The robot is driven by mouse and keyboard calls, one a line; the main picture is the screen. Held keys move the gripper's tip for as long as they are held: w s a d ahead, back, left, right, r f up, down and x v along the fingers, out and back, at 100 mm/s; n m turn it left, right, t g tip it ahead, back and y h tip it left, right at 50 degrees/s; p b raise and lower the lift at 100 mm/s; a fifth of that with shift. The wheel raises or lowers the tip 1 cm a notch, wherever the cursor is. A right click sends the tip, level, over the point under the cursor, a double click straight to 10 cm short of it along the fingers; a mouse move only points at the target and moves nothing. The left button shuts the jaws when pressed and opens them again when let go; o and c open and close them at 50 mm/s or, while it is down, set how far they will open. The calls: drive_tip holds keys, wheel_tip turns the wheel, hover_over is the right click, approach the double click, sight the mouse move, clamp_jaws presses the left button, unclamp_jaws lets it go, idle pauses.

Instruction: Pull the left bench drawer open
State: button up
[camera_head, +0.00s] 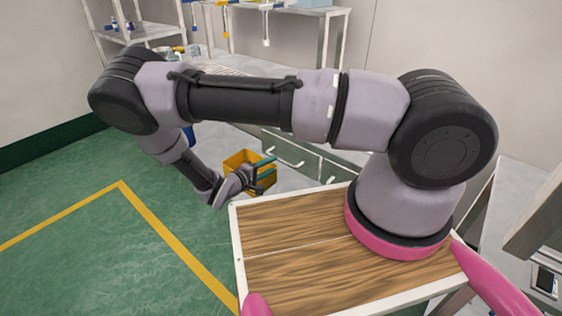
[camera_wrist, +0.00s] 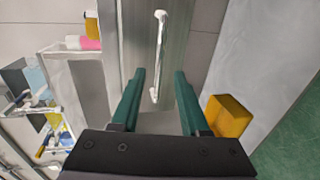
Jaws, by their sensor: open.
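The left bench drawer (camera_head: 272,146) is a grey-green front under the bench top in the head view, partly hidden by my arm. Its pale bar handle (camera_wrist: 161,45) runs lengthwise up the wrist view, against the grey drawer front (camera_wrist: 137,40). My gripper (camera_wrist: 160,73) is open, with one teal finger on each side of the handle's line. The handle's near end shows in the gap between the fingers; I cannot tell how deep it sits. The gripper also shows in the head view (camera_head: 267,168), in front of the drawers. The drawer looks closed.
A yellow bin (camera_head: 236,160) is close beside my gripper and also shows in the wrist view (camera_wrist: 229,117). Another drawer with a handle (camera_head: 330,179) is to the right. Shelving with bottles (camera_head: 120,25) stands at the back left. Green floor (camera_head: 70,235) is open at left.

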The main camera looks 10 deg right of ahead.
sight(281, 160)
drive_tip(key=x, duration=0.6)
drive_tip(key=shift+d, duration=0.15)
clamp_jaws()
idle(1.3)
